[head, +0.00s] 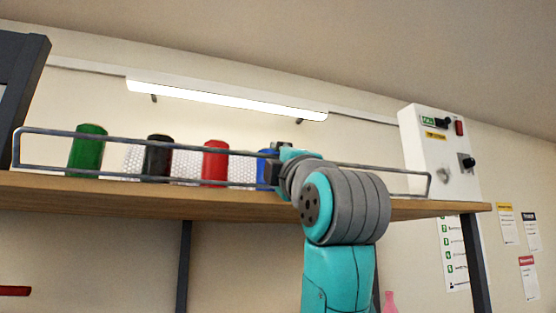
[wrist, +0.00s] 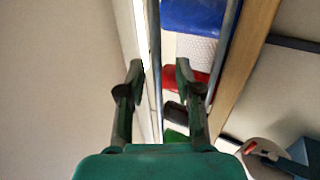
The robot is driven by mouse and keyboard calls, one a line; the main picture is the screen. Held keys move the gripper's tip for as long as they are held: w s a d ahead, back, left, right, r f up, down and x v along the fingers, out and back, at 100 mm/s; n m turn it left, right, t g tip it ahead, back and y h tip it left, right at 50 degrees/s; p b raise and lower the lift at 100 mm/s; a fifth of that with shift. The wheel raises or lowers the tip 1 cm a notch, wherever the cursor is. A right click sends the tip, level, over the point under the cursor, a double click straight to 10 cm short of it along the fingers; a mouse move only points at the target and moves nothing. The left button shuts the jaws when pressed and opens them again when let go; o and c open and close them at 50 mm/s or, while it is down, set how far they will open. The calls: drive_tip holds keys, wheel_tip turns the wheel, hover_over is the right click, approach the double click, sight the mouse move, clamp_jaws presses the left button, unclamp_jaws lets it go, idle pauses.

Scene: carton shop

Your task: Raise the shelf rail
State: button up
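The shelf rail (head: 190,148) is a long grey wire loop along the front of the wooden shelf (head: 120,193), standing in front of several coloured cans. My gripper (head: 274,172) is at the rail, right of its middle, in front of the blue can; my wrist hides much of it there. In the wrist view my gripper (wrist: 158,75) has its two dark fingers apart. One long bar of the rail (wrist: 155,45) runs between them; I cannot tell whether a finger touches it. The rail's other bar lies to the right, near the shelf board (wrist: 245,60).
Green (head: 87,147), black (head: 157,157), red (head: 215,160) and blue cans stand behind the rail. A lit strip lamp (head: 225,100) hangs above. A white control box (head: 435,150) with knobs stands at the right end. Dark posts support the shelf.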

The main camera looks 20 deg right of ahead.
drive_tip(key=shift+s, duration=0.1)
drive_tip(key=v, duration=1.2)
idle(0.4)
